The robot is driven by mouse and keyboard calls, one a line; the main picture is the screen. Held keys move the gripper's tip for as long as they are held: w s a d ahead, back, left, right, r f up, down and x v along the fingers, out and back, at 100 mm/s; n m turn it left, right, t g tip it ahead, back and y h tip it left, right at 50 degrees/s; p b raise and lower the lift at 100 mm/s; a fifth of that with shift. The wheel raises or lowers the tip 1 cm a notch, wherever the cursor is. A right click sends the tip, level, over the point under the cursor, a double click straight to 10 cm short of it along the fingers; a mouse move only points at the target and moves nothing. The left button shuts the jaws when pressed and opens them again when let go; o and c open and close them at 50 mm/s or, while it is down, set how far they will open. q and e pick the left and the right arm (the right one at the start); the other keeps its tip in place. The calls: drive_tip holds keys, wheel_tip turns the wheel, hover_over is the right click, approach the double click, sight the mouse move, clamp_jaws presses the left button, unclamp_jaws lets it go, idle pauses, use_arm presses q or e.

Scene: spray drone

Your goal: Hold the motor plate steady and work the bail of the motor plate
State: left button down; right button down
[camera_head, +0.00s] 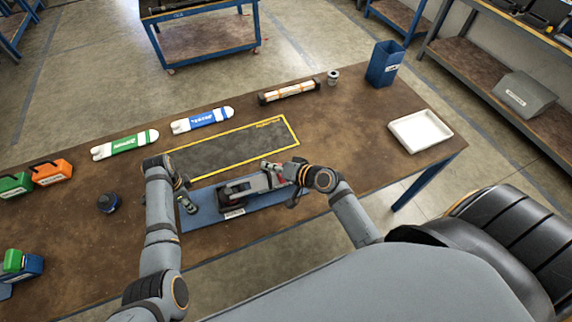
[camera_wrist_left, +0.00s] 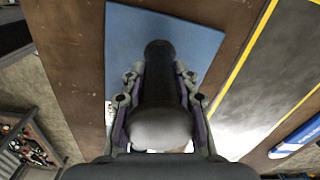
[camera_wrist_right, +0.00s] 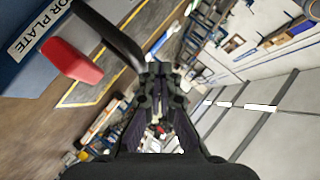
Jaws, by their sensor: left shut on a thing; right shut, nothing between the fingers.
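The motor plate is a flat blue board (camera_head: 203,221) with a white label near its front edge; part of the label reads in the right wrist view (camera_wrist_right: 40,30). A dark bail bar (camera_wrist_right: 108,28) and a red grip (camera_wrist_right: 72,62) show there. My left gripper (camera_head: 188,204) is at the plate's left end. In the left wrist view it (camera_wrist_left: 152,100) is shut around a dark rounded handle (camera_wrist_left: 158,58) above the blue board. My right gripper (camera_head: 284,178) is at the plate's right side. Its fingers (camera_wrist_right: 160,80) are shut and empty, close to the bail's end; contact is unclear.
A yellow-edged dark mat (camera_head: 235,150) lies behind the plate. Green (camera_head: 125,145) and blue (camera_head: 203,119) packets lie beyond it. A white tray (camera_head: 420,131) and blue bin (camera_head: 384,64) stand right. Orange (camera_head: 51,172) and green cases stand left.

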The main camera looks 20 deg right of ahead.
drive_tip(key=shift+w+a, duration=0.1)
drive_tip(key=shift+a, duration=1.05)
idle(0.5)
drive_tip(key=s+d+r, duration=0.5)
drive_tip(key=s+r, duration=0.2)
drive_tip(key=r, duration=0.3)
drive_tip(key=shift+s+d+r, duration=0.3)
drive_tip(key=shift+d+r, duration=0.05)
idle(0.3)
use_arm(q)
drive_tip(key=c, duration=0.9)
unclamp_jaws()
drive_tip(key=shift+c, duration=0.2)
use_arm(e)
drive_tip(key=shift+w, duration=0.1)
